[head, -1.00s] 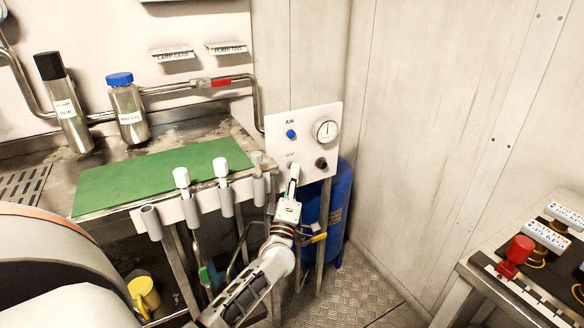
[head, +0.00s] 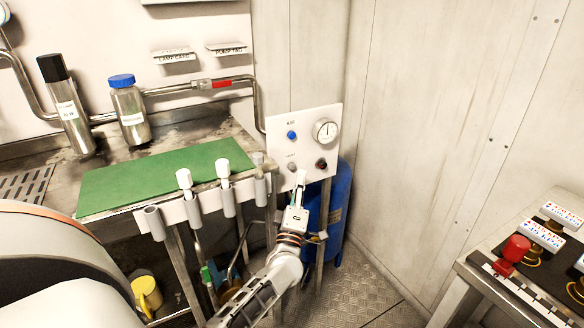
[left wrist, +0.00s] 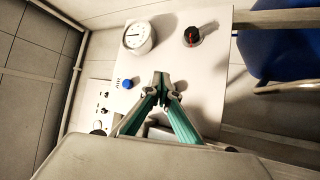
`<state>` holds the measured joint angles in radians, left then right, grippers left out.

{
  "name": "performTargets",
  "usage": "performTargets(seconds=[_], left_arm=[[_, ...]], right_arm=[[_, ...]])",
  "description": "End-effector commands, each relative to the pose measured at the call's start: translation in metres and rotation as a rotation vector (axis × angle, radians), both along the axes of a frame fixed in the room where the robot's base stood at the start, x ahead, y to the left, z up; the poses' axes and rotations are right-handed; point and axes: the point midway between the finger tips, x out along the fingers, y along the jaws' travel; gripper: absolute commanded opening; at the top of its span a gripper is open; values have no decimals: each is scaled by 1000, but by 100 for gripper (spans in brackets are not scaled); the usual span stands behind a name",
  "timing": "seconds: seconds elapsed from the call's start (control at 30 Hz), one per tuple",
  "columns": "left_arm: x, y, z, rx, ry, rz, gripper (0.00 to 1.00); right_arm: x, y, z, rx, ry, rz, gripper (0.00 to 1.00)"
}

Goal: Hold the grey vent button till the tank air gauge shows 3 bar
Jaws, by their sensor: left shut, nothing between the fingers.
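The white air panel (head: 305,112) carries the grey vent button (head: 291,166) at its lower left, below a blue button (head: 291,135). The round gauge (head: 326,131) is at the upper right; its needle points roughly up, but I cannot read the scale. My left gripper (head: 301,174) is shut and empty, its tips just right of and below the vent button in the head view; contact does not show. In the left wrist view, the shut fingertips (left wrist: 162,80) stand before the panel beside the blue button (left wrist: 127,84); the vent button is not visible there. My right gripper is out of view.
A dark knob (head: 321,164) sits right of the vent button. The blue tank (head: 340,205) stands behind the panel. White-capped handles (head: 222,168) and the green mat (head: 150,178) are to the left. A table with a red knob (head: 515,250) stands at right.

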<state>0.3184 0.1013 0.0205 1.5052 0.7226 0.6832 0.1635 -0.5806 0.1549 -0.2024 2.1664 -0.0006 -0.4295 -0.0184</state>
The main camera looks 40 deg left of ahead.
Motion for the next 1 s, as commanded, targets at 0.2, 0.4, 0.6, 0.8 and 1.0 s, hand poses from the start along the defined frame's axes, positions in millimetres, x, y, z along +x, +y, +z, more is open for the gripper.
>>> performTargets(seconds=[0.2, 0.4, 0.6, 0.8, 1.0], left_arm=[[-8, -19, 2, -1, -2, 0, 0], [-13, -31, 1, -2, -1, 0, 0], [-13, -32, 0, -1, 1, 0, 0], [-13, -32, 0, 0, 0, 0, 0], [-13, -31, 0, 0, 0, 1, 0]], right_arm=[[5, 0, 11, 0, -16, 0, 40], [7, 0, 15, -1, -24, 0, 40], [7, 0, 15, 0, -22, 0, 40], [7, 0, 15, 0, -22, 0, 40], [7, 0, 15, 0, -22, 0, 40]])
